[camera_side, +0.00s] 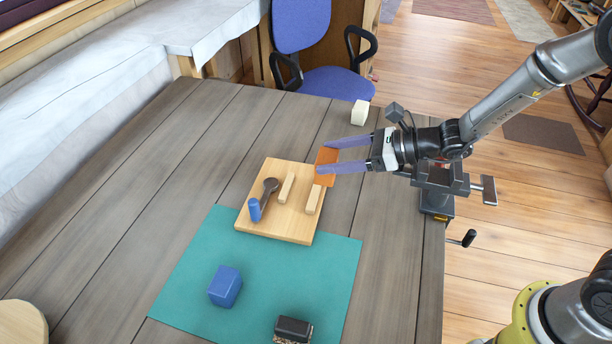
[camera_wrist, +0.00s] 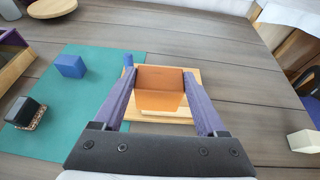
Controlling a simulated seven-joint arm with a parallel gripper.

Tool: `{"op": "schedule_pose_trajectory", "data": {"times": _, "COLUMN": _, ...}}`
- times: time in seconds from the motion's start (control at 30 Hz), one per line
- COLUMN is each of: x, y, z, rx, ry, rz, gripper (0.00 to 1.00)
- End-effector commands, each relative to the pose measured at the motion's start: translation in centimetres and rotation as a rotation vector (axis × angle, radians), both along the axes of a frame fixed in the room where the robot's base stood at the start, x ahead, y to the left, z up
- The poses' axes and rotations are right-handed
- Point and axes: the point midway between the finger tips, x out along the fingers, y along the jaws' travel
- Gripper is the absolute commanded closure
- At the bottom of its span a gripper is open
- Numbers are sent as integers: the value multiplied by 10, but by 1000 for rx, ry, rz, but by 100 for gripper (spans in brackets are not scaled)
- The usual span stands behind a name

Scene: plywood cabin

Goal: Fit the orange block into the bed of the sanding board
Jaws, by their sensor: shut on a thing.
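The orange block (camera_side: 326,165) is held between the purple fingers of my gripper (camera_side: 335,155), at the back right edge of the sanding board as the side view shows it. The wrist view also shows the orange block (camera_wrist: 159,88) between both fingers. The sanding board (camera_side: 260,226) is a pale wooden board lying partly on the green mat. It carries two pale wooden strips (camera_side: 286,188) with a gap between them, a dark round-headed part (camera_side: 270,185) and a blue peg (camera_side: 254,210). In the wrist view the block hides much of the board. I cannot tell the block's exact height above it.
A blue block (camera_side: 225,286) and a black-topped brush-like block (camera_side: 293,330) sit on the green mat (camera_side: 185,291). A cream block (camera_side: 360,112) stands near the table's far edge. A vise (camera_side: 440,185) is at the right edge.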

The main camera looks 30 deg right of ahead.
Motion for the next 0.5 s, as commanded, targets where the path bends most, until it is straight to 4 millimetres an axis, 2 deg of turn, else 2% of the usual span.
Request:
{"op": "schedule_pose_trajectory", "data": {"times": 0.1, "x": 23, "y": 11, "z": -12, "rx": 1, "ry": 1, "rz": 2, "gripper": 83}}
{"op": "schedule_pose_trajectory", "data": {"times": 0.2, "x": 35, "y": 15, "z": -32, "rx": 0, "ry": 3, "rz": 1, "gripper": 83}}
{"op": "schedule_pose_trajectory", "data": {"times": 0.33, "x": 49, "y": 21, "z": -49, "rx": 0, "ry": 1, "rz": 2, "gripper": 83}}
{"op": "schedule_pose_trajectory", "data": {"times": 0.5, "x": 59, "y": 25, "z": -60, "rx": 1, "ry": -1, "rz": 0, "gripper": 83}}
